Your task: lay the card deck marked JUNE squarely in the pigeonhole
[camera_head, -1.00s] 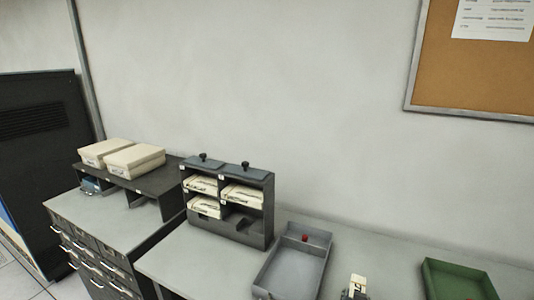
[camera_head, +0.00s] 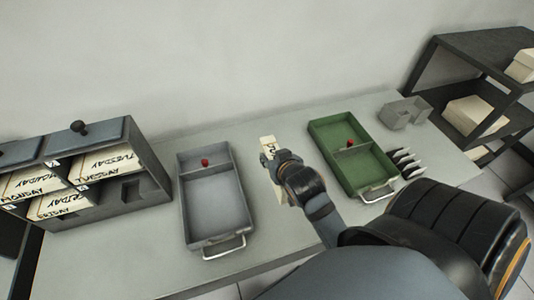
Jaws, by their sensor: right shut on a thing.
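A cream card deck (camera_head: 268,145) is between the grey tray and the green tray. A dark mark shows on it, but I cannot read it as JUNE. My right gripper (camera_head: 275,163) is shut on this deck and hides its middle. I cannot tell whether the deck touches the table. The grey pigeonhole rack (camera_head: 155,184) stands at the left. It holds decks marked MONDAY (camera_head: 22,186), TUESDAY (camera_head: 105,165) and FRIDAY (camera_head: 62,204). Its lower right pigeonhole (camera_head: 131,190) is empty. My left gripper is out of view.
A grey tray (camera_head: 183,200) with a red knob stands between rack and deck. The green tray (camera_head: 322,131) is right of the gripper, with several dark-and-white pieces (camera_head: 404,160) beside it. A small grey holder (camera_head: 397,116) and dark shelves (camera_head: 425,70) are farther right.

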